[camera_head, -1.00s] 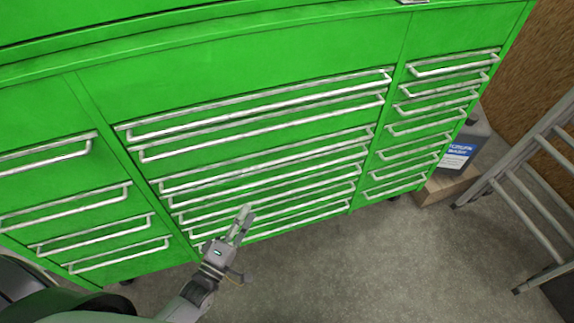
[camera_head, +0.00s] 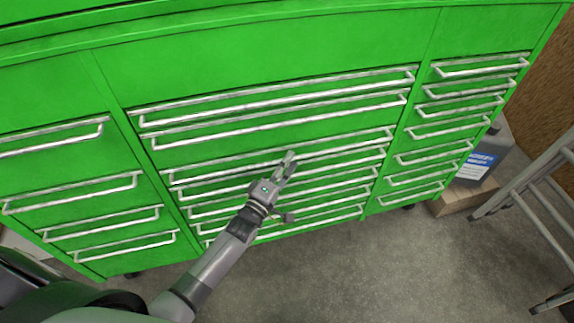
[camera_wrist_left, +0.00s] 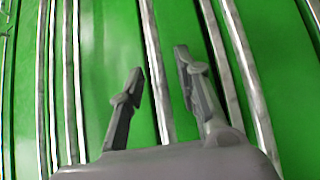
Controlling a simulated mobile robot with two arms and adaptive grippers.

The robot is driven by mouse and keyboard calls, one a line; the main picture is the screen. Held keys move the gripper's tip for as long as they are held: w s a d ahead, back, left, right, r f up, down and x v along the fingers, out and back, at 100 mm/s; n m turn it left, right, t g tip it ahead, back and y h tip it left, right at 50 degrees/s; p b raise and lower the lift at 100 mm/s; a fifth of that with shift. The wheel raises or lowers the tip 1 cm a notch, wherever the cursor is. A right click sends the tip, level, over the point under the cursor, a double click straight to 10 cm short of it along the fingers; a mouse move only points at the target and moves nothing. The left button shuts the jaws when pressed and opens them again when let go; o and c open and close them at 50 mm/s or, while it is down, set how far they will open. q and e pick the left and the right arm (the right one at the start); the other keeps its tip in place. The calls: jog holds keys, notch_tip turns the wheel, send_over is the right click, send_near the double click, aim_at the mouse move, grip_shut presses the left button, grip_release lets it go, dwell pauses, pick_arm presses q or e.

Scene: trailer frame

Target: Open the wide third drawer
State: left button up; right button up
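The wide third drawer is in the middle column of a green cabinet, and its long pale handle (camera_head: 220,173) shows in the head view below two higher wide handles. The drawer looks shut. My left gripper (camera_head: 289,158) is in front of the middle column, with its fingertips near this handle and covering part of it. In the left wrist view my left gripper (camera_wrist_left: 159,63) is open and empty. A pale handle bar (camera_wrist_left: 154,60) runs through the gap between the fingers; I cannot tell how far in front of them it is. My right gripper is not in view.
Narrower drawers with handles flank the middle column on the left (camera_head: 75,193) and right (camera_head: 455,108). A dark jug with a blue label (camera_head: 480,166) and a metal ladder (camera_head: 525,185) stand at the right. Grey floor (camera_head: 400,260) in front is clear.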

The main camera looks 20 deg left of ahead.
pick_arm(q)
jog(key=shift+w, duration=0.1)
jog(key=shift+c, duration=0.5)
grip_shut()
dwell(0.4)
